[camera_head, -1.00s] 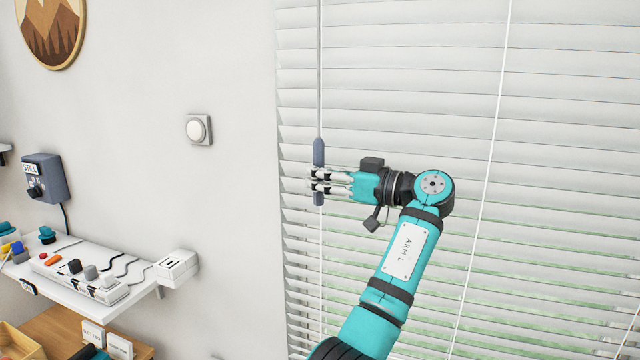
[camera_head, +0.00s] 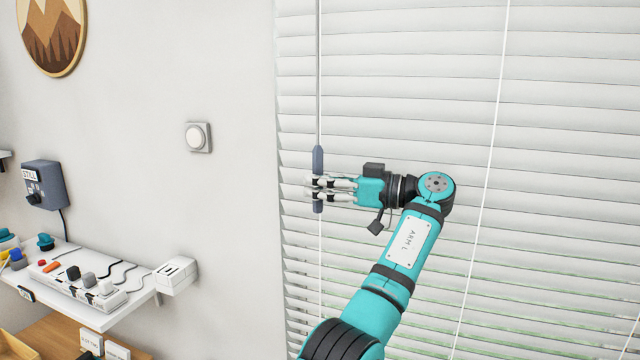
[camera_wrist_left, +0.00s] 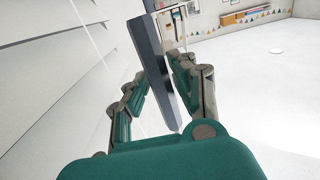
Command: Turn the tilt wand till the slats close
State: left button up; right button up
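The tilt wand (camera_head: 318,80) hangs as a thin grey rod along the left edge of the white blind (camera_head: 560,130). Its thicker blue-grey handle (camera_head: 318,157) is at the lower end. My left gripper (camera_head: 317,188) comes from the right with its fingers on the handle's lower part. In the left wrist view the handle (camera_wrist_left: 150,60) passes slantwise between the two fingers, which look shut on it. The upper slats lie nearly flat against each other; thin gaps with a little green show lower down. My right gripper is not in view.
A thin white cord (camera_head: 492,140) hangs down the blind to the right of my arm. A round wall switch (camera_head: 198,137) and a dark blue box (camera_head: 45,185) are on the wall. A white shelf (camera_head: 135,305) with a power strip stands lower left.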

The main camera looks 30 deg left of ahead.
pick_arm(q)
jog(key=shift+o, duration=1.3)
jog(key=v, duration=0.7)
jog(key=shift+d, duration=0.25)
jog(key=shift+w, duration=0.15)
